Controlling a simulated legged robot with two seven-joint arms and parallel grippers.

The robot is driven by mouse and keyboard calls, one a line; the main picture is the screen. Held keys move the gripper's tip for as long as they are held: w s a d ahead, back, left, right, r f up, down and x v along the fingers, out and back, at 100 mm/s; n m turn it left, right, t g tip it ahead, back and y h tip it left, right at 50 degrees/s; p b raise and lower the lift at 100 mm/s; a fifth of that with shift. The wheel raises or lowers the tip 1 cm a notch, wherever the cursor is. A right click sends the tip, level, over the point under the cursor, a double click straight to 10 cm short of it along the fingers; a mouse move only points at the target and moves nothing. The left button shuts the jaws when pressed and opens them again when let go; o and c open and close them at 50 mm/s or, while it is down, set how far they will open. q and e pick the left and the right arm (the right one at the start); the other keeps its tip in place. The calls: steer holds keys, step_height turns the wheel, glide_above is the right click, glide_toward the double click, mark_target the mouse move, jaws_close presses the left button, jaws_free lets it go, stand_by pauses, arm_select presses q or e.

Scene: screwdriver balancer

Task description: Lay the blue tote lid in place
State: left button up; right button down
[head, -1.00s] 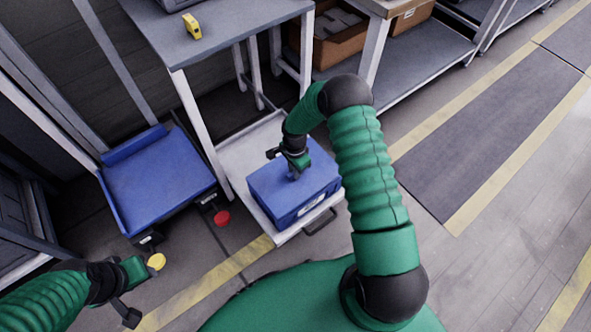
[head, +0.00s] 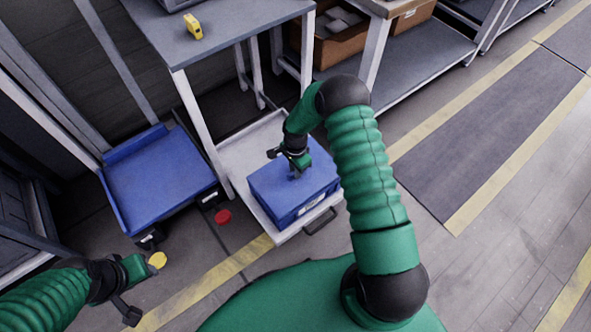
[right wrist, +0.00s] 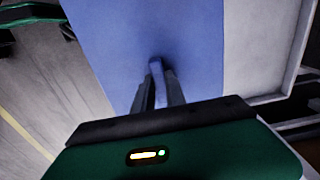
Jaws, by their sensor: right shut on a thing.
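The blue tote (head: 290,213) stands on a low grey-white cart deck. Its blue lid (head: 318,168) lies over the top of the tote, looking level; I cannot tell whether its edges are fully seated. My right gripper (head: 297,172) is above the lid, pointing down. In the right wrist view the gripper (right wrist: 158,88) is shut on the lid's upright handle (right wrist: 156,68), and the lid's flat blue top (right wrist: 140,30) spreads out around it. My left gripper (head: 142,287) is at the lower left, away from the tote; whether its fingers are open is unclear.
A blue platform (head: 160,180) stands left of the cart (head: 240,150). Red (head: 223,216) and yellow (head: 157,260) round pieces are near the floor there. A table (head: 215,40) with a yellow device (head: 193,27) stands behind. Floor to the right is clear.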

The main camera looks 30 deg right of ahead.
steer(key=shift+f+b, duration=0.3)
steer(key=shift+f, duration=0.5)
stand_by(0.8)
stand_by(0.3)
steer(key=c, duration=1.3)
jaws_free()
step_height(320, 180, up, 17)
steer(key=p, duration=0.6)
steer(key=shift+f, duration=0.15)
